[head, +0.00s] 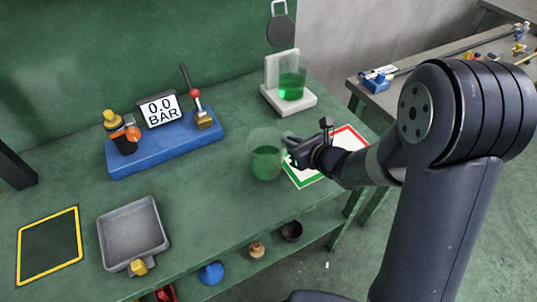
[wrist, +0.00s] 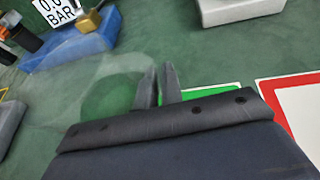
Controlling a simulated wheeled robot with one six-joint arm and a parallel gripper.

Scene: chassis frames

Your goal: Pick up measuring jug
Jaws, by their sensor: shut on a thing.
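The measuring jug (head: 266,160) is a clear vessel with green in its lower part, near the middle of the green workbench. It stands upright, and I cannot tell whether its base touches the bench. My gripper (head: 290,153) reaches it from the right and is shut on its right side. In the wrist view the see-through jug (wrist: 110,95) is blurred, left of my gripper's fingers (wrist: 158,78), which are close together. The exact part between the fingers is hard to make out.
A clear beaker of green liquid (head: 291,85) stands on a pale stand (head: 270,98) behind. A blue gauge base (head: 170,148) is at left, a grey tray (head: 132,236) at front left. Green-edged (head: 303,178) and red-edged (head: 350,134) white markings lie beside and under my gripper.

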